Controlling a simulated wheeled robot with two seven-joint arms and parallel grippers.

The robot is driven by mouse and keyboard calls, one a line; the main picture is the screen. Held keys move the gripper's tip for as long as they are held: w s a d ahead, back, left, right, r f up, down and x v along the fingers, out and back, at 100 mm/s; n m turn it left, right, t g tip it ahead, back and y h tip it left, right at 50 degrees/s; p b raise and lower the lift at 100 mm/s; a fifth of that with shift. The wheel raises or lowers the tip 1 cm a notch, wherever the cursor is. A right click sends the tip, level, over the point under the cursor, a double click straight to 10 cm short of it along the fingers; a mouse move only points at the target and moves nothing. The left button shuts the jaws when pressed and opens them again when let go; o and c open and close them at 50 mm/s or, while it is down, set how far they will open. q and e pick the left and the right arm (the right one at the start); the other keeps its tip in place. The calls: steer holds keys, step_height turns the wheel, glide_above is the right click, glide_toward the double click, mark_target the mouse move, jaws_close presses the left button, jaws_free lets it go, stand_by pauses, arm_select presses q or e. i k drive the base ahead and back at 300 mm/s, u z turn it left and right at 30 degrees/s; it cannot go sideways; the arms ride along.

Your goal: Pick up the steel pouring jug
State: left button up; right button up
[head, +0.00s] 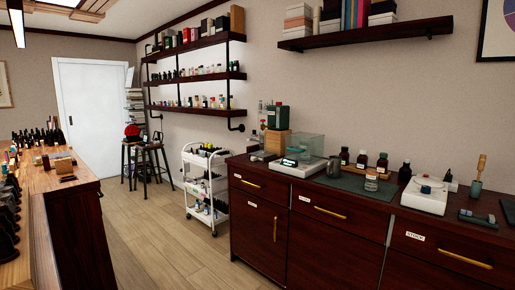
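Neither of my grippers shows in the head view.
A dark green mat (350,184) with a glass jar (371,181) lies near the jug. A white stirrer plate (424,196) stands farther right. A white trolley (205,185) stands left of the cabinet. A wooden counter (75,190) is at far left, with clear floor between.

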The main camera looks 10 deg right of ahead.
mark_target(334, 166)
steer(key=u, duration=0.05)
steer(key=i, duration=2.7)
steer(key=z, duration=1.2)
